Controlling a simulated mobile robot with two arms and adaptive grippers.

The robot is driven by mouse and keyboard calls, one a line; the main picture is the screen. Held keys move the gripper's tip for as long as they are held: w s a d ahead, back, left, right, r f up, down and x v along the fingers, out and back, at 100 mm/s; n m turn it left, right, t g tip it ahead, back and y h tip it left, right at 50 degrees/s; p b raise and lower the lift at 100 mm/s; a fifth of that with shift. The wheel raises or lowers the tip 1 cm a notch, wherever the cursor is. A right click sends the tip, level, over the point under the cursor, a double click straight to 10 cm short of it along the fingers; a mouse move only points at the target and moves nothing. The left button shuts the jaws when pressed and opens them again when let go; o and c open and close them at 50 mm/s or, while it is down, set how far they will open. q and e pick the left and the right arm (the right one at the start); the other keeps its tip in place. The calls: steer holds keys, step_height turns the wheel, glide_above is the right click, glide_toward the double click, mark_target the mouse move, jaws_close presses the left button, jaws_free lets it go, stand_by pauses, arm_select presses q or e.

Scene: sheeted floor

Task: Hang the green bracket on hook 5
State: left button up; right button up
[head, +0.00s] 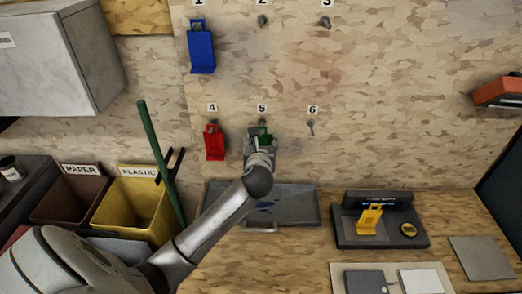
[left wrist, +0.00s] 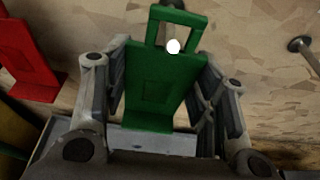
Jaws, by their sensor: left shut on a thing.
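The green bracket (head: 264,128) is at the wall right under label 5, mostly hidden behind my left gripper (head: 261,150). In the left wrist view the green bracket (left wrist: 158,85) stands upright with its open loop at the top. My left gripper (left wrist: 160,110) is shut on it, one finger along each side. A white round spot shows at the loop's lower edge, and a dark piece shows behind its top. Hook 5 itself is mostly hidden, so I cannot tell whether the loop is around it. My right gripper is not in view.
A red bracket (head: 214,143) hangs at 4, close on the left, and a blue bracket (head: 201,50) at 1. Hooks 2 (head: 262,21), 3 (head: 325,23) and 6 (head: 311,127) are bare. A grey tray (head: 300,205) lies below; a yellow bracket (head: 369,218) stands on a black stand.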

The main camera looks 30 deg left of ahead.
arm_select(q)
steer(key=shift+w+a, duration=0.3)
steer(key=shift+w, duration=0.2)
steer(key=shift+w+a+f, duration=0.15)
steer(key=shift+w+a, duration=0.1)
steer(key=shift+w, duration=0.15)
steer(key=shift+f+p, duration=0.2)
steer(key=shift+p, duration=0.25)
steer(key=o, duration=1.2)
steer(key=shift+c, duration=0.2)
steer(key=shift+o, duration=0.2)
steer(key=shift+f, duration=0.1)
